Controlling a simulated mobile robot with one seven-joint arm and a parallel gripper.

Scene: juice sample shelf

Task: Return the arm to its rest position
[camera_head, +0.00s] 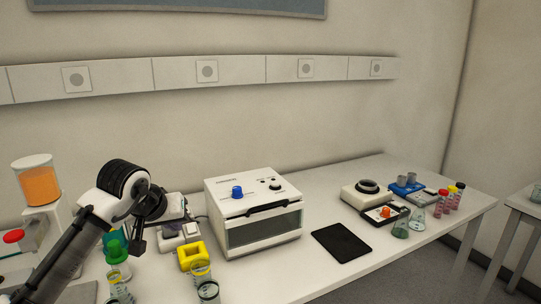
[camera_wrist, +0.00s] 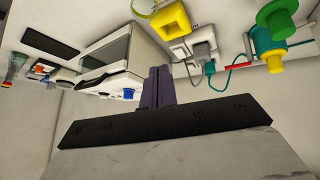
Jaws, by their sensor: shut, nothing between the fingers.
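My gripper (camera_head: 138,242) shows at the left of the head view, at the end of my raised, bent arm. It hangs above the left part of the bench, left of the white box-shaped machine and near the green-topped item. In the wrist view, which looks upside down, the dark fingers of my gripper (camera_wrist: 158,86) are together in the middle. The gripper is shut and empty. My arm covers part of the bench and the things behind it.
A white machine with a blue knob (camera_head: 254,214) stands mid-bench. A yellow block (camera_head: 193,256), glassware (camera_head: 206,286) and a green-topped item (camera_head: 115,250) are close to my gripper. An orange-filled container (camera_head: 38,182) stands far left. A black tablet (camera_head: 342,242) lies right. Bare bench (camera_head: 340,182) shows behind.

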